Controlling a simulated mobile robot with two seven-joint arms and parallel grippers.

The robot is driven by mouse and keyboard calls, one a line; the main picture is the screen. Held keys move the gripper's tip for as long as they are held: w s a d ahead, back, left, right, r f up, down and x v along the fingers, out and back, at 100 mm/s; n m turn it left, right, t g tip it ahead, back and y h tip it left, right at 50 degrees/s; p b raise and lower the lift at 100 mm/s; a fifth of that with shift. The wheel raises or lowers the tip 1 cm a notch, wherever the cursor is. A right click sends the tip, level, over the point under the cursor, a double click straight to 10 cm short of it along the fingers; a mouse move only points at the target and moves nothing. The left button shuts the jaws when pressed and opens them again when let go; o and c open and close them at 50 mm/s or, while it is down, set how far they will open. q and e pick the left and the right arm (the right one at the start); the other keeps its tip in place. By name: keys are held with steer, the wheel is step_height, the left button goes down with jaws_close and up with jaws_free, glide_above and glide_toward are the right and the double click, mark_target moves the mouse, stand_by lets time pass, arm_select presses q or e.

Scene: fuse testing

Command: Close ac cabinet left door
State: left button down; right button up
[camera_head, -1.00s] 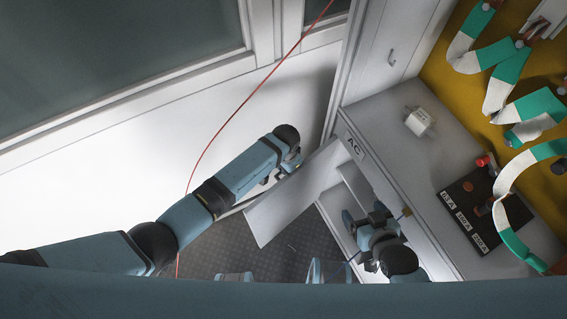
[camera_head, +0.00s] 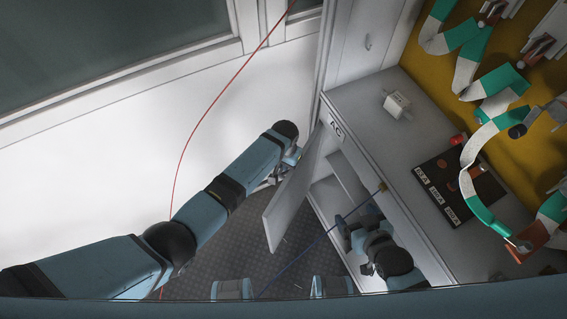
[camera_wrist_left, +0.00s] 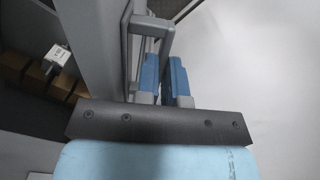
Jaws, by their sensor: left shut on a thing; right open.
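The AC cabinet's left door (camera_head: 292,200) is a light grey panel, standing open at an angle to the cabinet's front under the "AC" label (camera_head: 337,130). My left gripper (camera_head: 285,172) is at the door's outer face. In the left wrist view my left gripper (camera_wrist_left: 165,82) has its blue fingers shut around the grey bar handle (camera_wrist_left: 152,30) of the door. My right gripper (camera_head: 345,232) is open in front of the cabinet's open interior (camera_head: 335,195), to the right of the door. Its fingertips are small and partly hidden by the arm.
The grey countertop (camera_head: 365,105) carries a white fuse (camera_head: 397,104) and a black board (camera_head: 450,185) with labels. A white fuse (camera_wrist_left: 57,55) and brown boxes (camera_wrist_left: 38,78) show inside the cabinet. Dark floor (camera_head: 225,250) lies below.

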arm_select(q)
steer(key=shift+d, duration=0.1)
stand_by(0.3)
steer(key=c, duration=1.2)
jaws_free()
steer(key=shift+c, duration=0.2)
steer(key=shift+r, duration=0.15)
step_height(320, 180, up, 14)
steer(key=p, duration=0.1)
steer(key=shift+f, duration=0.2)
